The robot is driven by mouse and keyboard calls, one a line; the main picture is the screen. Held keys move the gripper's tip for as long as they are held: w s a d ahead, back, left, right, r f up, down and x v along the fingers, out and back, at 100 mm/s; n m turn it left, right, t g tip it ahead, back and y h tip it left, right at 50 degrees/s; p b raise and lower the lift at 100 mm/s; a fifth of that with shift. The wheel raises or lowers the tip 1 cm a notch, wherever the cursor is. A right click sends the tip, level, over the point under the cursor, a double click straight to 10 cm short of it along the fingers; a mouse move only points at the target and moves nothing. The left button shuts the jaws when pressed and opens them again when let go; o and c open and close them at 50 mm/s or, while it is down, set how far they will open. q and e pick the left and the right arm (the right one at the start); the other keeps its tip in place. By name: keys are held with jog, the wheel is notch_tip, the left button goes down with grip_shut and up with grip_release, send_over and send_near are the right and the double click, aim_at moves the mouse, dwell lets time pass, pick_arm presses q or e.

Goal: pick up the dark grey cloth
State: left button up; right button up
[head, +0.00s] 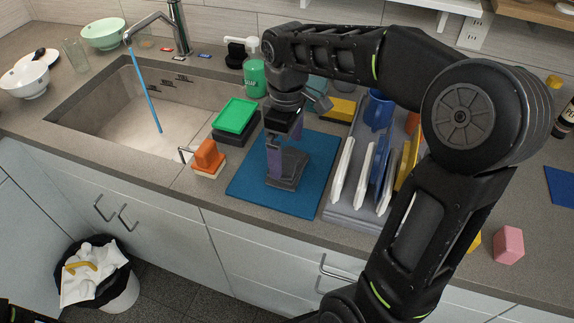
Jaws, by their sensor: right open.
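The dark grey cloth (287,176) appears to be the small dark grey piece lying on the blue mat (255,190) on the counter. My right gripper (288,152) reaches down over the mat from above. It is open, with one purple-grey finger at the cloth's left side and the other behind it. The gripper hides part of the cloth, and I cannot tell whether the fingers touch it. My left gripper is not in view.
A dish rack (345,212) with plates and a blue mug (379,110) stands right of the mat. Left are a green-topped box (236,116), an orange-and-white block (208,158) and the sink (110,108). A soap bottle (254,76) stands behind. A pink block (509,245) lies right.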

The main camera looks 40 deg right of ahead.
aim_at(287, 161)
notch_tip(287, 161, down, 5)
jog(key=shift+s+r+p, duration=0.1)
jog(key=shift+r+p, duration=0.05)
jog(key=shift+p, duration=0.2)
jog(key=shift+c, duration=0.3)
jog(key=c, duration=1)
jog(key=shift+c, duration=0.2)
jog(key=shift+r, duration=0.15)
notch_tip(287, 161, up, 10)
jog(key=shift+f+b, duration=0.1)
jog(key=shift+b, duration=0.25)
